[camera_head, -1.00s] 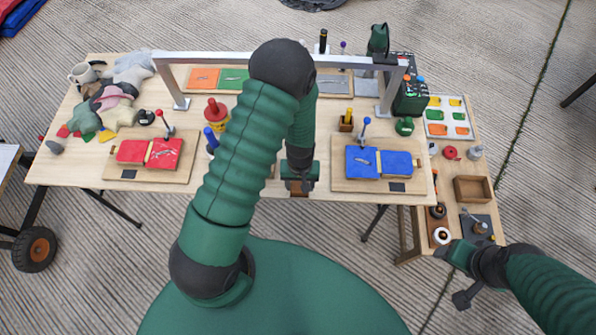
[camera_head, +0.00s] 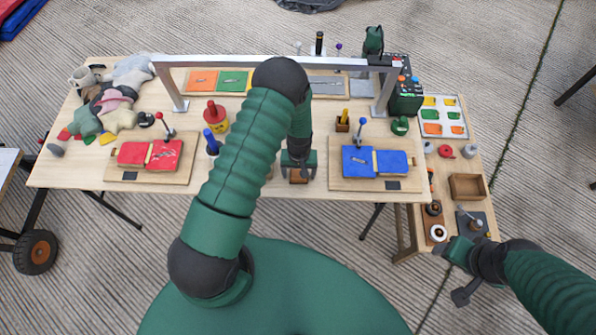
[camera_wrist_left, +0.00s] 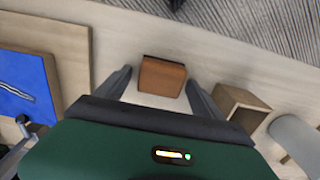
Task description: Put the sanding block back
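A small brown block (camera_head: 298,176), which I take for the sanding block, is near the table's front edge, left of the board with the blue pads. In the left wrist view the block (camera_wrist_left: 162,77) is between my spread fingers, with a visible gap on each side. My left gripper (camera_head: 298,170) is open over it, pointing down; its fingers also show in the left wrist view (camera_wrist_left: 158,92). My right gripper (camera_head: 462,255) is at the lower right, beside the side bench; its fingers are unclear.
A hollow wooden box (camera_wrist_left: 243,103) and a grey cylinder (camera_wrist_left: 295,135) stand close beside the left gripper. The blue-pad board (camera_head: 338,183) is on its other side. A metal gantry (camera_head: 215,60) spans the table. A red-pad board (camera_head: 120,173) is farther left.

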